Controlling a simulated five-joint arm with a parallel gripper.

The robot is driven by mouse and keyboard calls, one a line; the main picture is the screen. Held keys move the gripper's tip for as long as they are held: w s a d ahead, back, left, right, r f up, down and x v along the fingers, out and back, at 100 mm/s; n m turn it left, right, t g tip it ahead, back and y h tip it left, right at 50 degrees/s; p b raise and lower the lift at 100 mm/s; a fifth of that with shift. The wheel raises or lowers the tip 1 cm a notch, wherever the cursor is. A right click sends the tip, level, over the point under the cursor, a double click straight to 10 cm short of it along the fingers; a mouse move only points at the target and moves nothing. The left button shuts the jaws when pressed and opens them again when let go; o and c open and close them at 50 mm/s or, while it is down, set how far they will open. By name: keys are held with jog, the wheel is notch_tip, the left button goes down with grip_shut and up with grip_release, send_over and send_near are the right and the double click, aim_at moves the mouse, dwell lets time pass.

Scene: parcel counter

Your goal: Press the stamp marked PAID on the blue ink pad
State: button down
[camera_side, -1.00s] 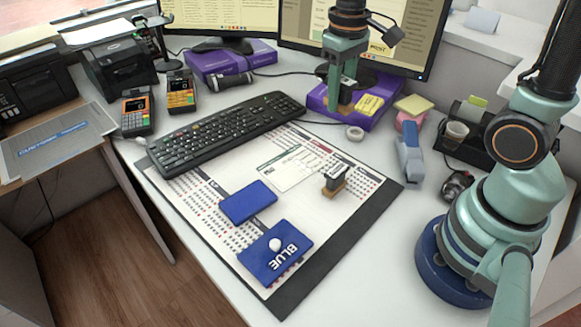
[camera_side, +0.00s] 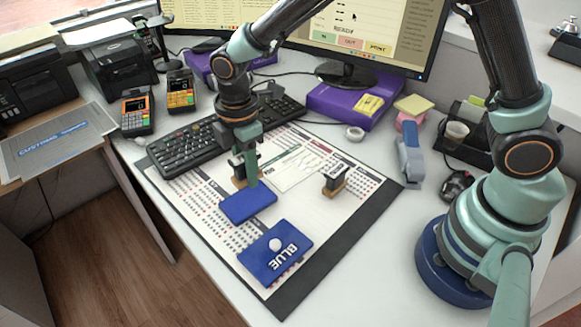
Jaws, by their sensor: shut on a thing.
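My gripper (camera_side: 246,168) is shut on a stamp with a dark body and a wooden base (camera_side: 239,183). It holds the stamp at the far edge of the blue ink pad (camera_side: 250,207), as seen in the picture. I cannot tell whether the base touches the pad or hangs just above or behind it. The stamp's marking is hidden or too small to read. The lid marked BLUE (camera_side: 265,261), with a white knob, lies in front of the pad. A second stamp (camera_side: 335,180) stands upright on the mat to the right; I cannot read its marking.
The desk mat (camera_side: 313,263) has calendar sheets and a white form (camera_side: 295,168) on it. A black keyboard (camera_side: 180,150) lies behind the gripper. A tape roll (camera_side: 354,133) and a blue-grey stapler (camera_side: 410,160) are at the right. The mat's front right is clear.

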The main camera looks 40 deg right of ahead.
aim_at(250, 202)
jog(key=shift+a+f, duration=0.25)
jog(key=shift+f, duration=2.65)
jog(key=shift+f, duration=0.25)
jog(key=shift+r, duration=3.05)
